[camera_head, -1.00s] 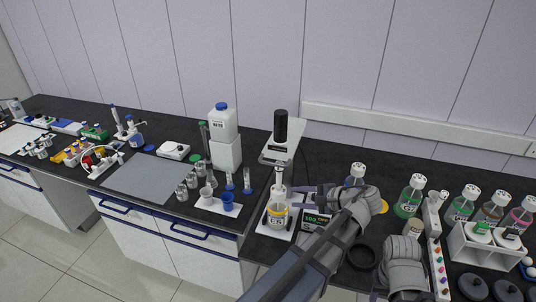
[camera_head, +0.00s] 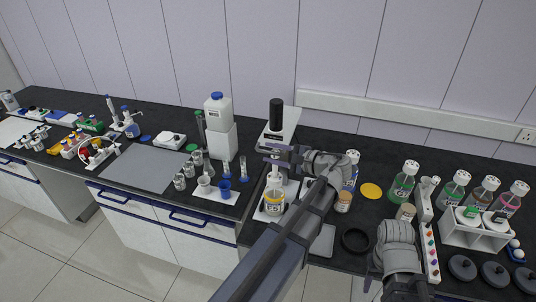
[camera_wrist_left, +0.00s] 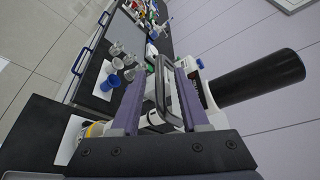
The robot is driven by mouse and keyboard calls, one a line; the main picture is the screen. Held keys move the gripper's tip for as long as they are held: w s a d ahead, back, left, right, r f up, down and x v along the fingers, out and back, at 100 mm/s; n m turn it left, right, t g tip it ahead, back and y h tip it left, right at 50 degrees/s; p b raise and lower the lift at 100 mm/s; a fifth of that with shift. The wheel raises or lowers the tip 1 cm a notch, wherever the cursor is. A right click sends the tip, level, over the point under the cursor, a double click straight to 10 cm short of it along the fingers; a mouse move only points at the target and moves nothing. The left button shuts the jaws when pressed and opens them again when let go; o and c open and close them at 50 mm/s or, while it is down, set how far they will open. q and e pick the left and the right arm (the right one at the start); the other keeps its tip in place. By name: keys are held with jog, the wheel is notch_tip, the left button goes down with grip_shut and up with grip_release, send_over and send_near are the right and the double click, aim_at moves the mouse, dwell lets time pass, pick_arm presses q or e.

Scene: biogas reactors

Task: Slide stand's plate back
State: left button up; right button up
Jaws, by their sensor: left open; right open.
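The white stand (camera_head: 285,122) with a black cylinder (camera_head: 276,112) on top stands near the middle of the bench. A jar with yellow contents (camera_head: 274,203) sits at its foot. My left gripper (camera_head: 270,155) is open at the stand's upper front. In the left wrist view, a grey loop-shaped handle (camera_wrist_left: 160,92) lies between its fingers (camera_wrist_left: 164,76), and I cannot tell whether they touch it. The stand's plate is not clearly made out, partly hidden by my gripper and arm. My right gripper (camera_head: 396,240) is over the bench at the right; its fingers are hard to make out.
A white bottle (camera_head: 217,112) on a white block and blue cups (camera_head: 225,190) stand left of the stand. A black ring (camera_head: 355,240), a yellow disc (camera_head: 371,191), capped bottles (camera_head: 403,184) and a white rack (camera_head: 475,233) are to the right.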

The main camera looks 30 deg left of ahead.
pick_arm(q)
jog(key=shift+x, duration=0.85)
grip_shut()
dwell(0.9)
